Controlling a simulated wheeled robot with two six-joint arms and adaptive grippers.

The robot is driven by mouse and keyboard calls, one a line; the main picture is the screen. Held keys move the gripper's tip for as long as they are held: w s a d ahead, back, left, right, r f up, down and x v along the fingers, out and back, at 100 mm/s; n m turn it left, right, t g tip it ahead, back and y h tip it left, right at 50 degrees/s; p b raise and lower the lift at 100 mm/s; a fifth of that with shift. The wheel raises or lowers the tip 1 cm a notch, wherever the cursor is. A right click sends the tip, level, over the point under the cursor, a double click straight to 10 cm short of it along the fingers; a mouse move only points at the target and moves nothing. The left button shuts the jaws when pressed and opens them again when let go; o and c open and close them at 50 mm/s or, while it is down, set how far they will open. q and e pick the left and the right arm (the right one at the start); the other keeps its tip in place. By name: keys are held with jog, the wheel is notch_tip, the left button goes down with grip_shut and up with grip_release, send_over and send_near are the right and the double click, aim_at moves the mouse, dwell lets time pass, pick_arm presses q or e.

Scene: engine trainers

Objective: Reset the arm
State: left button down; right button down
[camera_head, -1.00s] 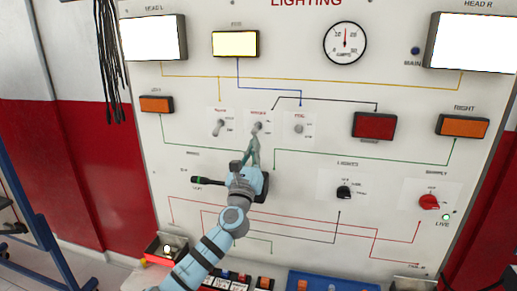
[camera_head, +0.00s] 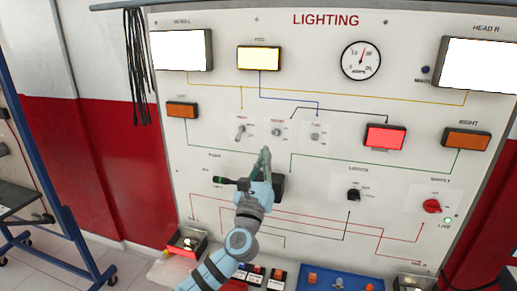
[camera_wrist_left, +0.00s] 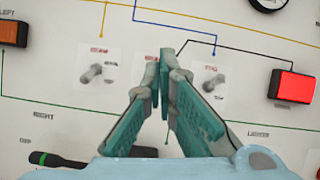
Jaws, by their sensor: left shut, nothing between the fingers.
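My left arm comes in from the bottom of the head view. Its left gripper (camera_head: 265,152) is shut and empty, in front of the white lighting panel (camera_head: 330,160). The fingertips are just below the middle toggle switch (camera_head: 277,131), apart from it in the picture. The left toggle (camera_head: 240,132) and right toggle (camera_head: 315,136) stand on either side. In the left wrist view the closed fingers (camera_wrist_left: 162,62) hide the middle toggle; the other two show beside them. The red lamp (camera_head: 385,137) is lit. My right gripper is not in view.
A stalk lever (camera_head: 230,181) sticks out left beside my wrist. A black knob (camera_head: 353,195) and a red supply knob (camera_head: 432,206) are to the right. The white head lamps and yellow fog lamp (camera_head: 259,58) are lit. Small boxes line the bottom.

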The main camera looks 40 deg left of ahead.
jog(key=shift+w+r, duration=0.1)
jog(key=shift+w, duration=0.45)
